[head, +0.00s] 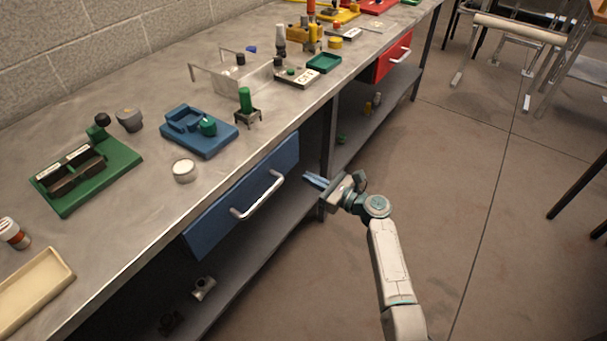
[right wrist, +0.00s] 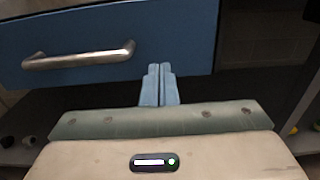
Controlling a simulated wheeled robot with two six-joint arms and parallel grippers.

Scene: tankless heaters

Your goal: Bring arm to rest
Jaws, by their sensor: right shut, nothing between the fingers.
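My right gripper (head: 317,181) hangs in front of the workbench, to the right of the blue drawer's handle. Its blue fingers are together and hold nothing. In the right wrist view the closed fingers (right wrist: 159,86) point toward the lower right part of the blue drawer front, and the handle (right wrist: 80,58) is to their left, apart from them. The blue drawer (head: 245,198) has a silver bar handle (head: 259,197); how far it stands out is hard to tell. My left gripper is not in view.
The metal workbench (head: 150,232) carries a green fixture (head: 118,160), a blue fixture (head: 178,124), a white round jar (head: 184,170) and a beige tray (head: 62,268). A lower shelf (head: 262,252) runs underneath. A red drawer (head: 392,57) is farther back.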

